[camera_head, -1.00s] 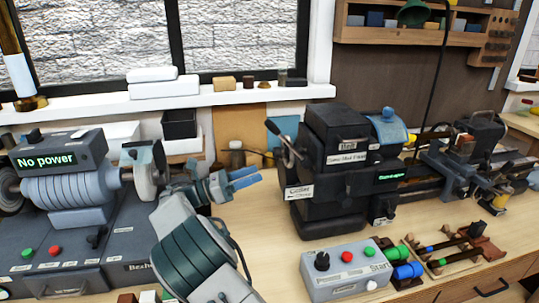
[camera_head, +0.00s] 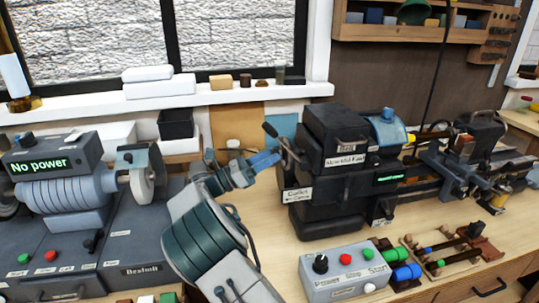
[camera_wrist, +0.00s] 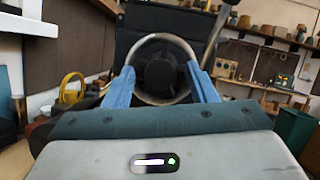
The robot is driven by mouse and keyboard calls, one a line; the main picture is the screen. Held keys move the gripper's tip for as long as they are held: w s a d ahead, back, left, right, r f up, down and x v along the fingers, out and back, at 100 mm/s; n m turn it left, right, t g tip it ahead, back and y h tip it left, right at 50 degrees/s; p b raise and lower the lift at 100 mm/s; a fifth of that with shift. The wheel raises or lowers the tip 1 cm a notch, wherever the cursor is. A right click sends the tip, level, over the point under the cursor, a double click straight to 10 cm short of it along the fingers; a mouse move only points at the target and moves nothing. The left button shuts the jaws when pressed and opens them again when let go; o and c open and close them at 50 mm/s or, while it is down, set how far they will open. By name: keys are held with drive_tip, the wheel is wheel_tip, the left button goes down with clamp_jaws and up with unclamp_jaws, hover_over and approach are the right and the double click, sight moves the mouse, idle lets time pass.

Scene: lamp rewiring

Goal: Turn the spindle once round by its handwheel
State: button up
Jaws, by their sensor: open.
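The lathe (camera_head: 335,175) stands on the bench as a dark headstock with a handwheel (camera_head: 287,148) at its left end. In the wrist view the handwheel (camera_wrist: 147,52) is a bright metal ring around a dark hub, facing me. My gripper (camera_head: 267,162) points right at the handwheel in the head view, its blue fingers close to it. In the wrist view my gripper (camera_wrist: 157,82) is open, with one blue finger on each side of the ring's lower part. I cannot tell whether the fingers touch the rim.
A grey control box (camera_head: 347,270) with a knob and coloured buttons stands in front of the lathe. A grinder-like machine (camera_head: 70,195) reading "No power" is at the left. A black box (camera_head: 176,124) stands behind my arm. Coloured tools (camera_head: 440,250) lie at the right front.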

drive_tip(key=shift+w+d+r, duration=0.1)
drive_tip(key=shift+d, duration=0.15)
drive_tip(key=c, duration=1)
